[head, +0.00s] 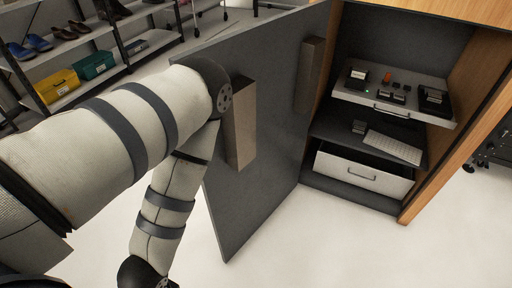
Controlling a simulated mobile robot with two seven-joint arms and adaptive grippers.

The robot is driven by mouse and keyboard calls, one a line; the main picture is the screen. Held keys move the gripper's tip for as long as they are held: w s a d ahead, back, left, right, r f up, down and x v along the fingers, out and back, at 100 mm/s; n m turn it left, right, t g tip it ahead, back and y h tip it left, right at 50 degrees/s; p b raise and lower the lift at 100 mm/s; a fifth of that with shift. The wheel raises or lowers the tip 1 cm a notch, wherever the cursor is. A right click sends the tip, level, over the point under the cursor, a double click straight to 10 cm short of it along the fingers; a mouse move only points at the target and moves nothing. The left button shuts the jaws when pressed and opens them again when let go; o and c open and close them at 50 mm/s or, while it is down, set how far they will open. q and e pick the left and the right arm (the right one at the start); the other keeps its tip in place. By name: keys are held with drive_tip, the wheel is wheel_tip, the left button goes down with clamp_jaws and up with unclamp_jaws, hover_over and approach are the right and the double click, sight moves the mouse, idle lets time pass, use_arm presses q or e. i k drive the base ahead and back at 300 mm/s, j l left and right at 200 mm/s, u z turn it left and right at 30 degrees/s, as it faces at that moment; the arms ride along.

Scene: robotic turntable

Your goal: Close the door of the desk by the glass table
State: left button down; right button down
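The desk (471,125) is a wood-sided cabinet at the right of the head view. Its dark grey door (262,190) stands wide open, swung out to the left of the opening. Two brownish blocks are on the door face: a nearer one (240,125) and a farther one (310,72). My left arm comes in from the left, bends in front of the door beside the nearer block, and runs down to the bottom edge. It hides part of the door; I cannot tell whether it touches. Neither gripper shows. I cannot make out a glass table.
Inside the desk, a pulled-out shelf (385,104) holds small devices; below are a keyboard (393,147) and a white drawer (361,174). Shelves (88,40) with shoes, a yellow box (58,86) and a green box (92,65) stand at upper left. The pale floor (330,245) before the desk is clear.

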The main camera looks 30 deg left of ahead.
sight(273, 65)
drive_tip(key=k+j+z, duration=0.15)
drive_tip(key=j, duration=0.35)
drive_tip(key=j+z, duration=0.15)
drive_tip(key=j, duration=0.3)
drive_tip(key=k+j+z, duration=0.1)
drive_tip(key=j, duration=0.35)
drive_tip(key=i+j+z, duration=0.1)
drive_tip(key=j+z, duration=0.15)
drive_tip(key=j, duration=0.6)
drive_tip(key=j+z, duration=0.3)
drive_tip(key=j, duration=0.55)
